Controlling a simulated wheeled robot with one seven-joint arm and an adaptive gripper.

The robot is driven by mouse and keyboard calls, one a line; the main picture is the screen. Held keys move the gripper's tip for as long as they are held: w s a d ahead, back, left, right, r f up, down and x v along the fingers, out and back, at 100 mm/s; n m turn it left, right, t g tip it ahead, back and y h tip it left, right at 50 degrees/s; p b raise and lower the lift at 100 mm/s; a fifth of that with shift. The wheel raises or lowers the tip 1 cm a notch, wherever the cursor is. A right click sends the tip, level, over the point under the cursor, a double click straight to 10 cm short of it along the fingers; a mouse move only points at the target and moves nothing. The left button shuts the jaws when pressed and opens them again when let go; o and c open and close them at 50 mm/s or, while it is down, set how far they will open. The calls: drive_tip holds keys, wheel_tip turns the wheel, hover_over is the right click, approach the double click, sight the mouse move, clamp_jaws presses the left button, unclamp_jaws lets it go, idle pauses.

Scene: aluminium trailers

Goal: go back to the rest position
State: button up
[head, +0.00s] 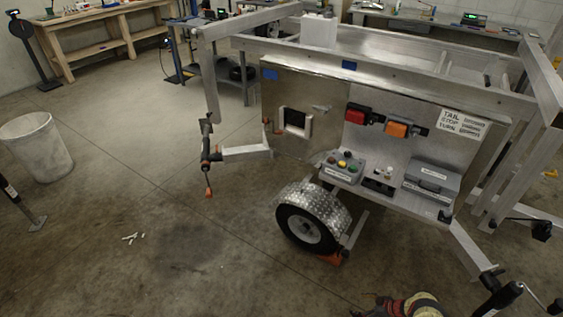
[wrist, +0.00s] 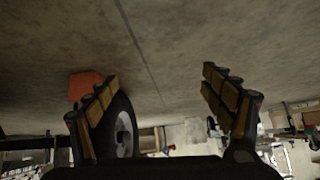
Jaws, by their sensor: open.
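My gripper (wrist: 160,78) shows in the wrist view with its two padded fingers spread wide apart. The wrist picture appears upside down, with the floor at the top. Behind the left finger are the trailer's black tyre (wrist: 122,128) and an orange wheel chock (wrist: 86,84). I cannot tell how far the fingers are from them. In the head view I cannot clearly make out my gripper.
The aluminium trailer (head: 400,75) fills the right half of the head view. Its wheel (head: 300,228) stands by the orange chock (head: 330,258). A pale bin (head: 38,147) stands at the left. Small white pieces (head: 133,237) lie on the open floor at centre left.

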drive_tip(key=s+a+m+g+y, duration=0.1)
drive_tip(key=s+a+m+g, duration=0.35)
drive_tip(key=s+m, duration=0.55)
wheel_tip(320, 180, up, 52)
drive_tip(key=m+g+h+p, duration=0.3)
drive_tip(key=m+h, duration=0.1)
drive_tip(key=s+a+r+n+t+h+p, duration=0.1)
drive_tip(key=s+a+r, duration=0.4)
drive_tip(key=r, duration=0.9)
drive_tip(key=s+a+r+n+t+h+p, duration=0.1)
drive_tip(key=s+a+r+t, duration=0.3)
drive_tip(key=r, duration=1)
drive_tip(key=s+a+r+n+t+h+p, duration=0.2)
drive_tip(key=s+a+r, duration=0.4)
drive_tip(key=r, duration=0.8)
drive_tip(key=s+t, duration=0.1)
drive_tip(key=s, duration=0.2)
drive_tip(key=shift+s+a+r+h, duration=0.2)
drive_tip(key=shift+r+h, duration=0.1)
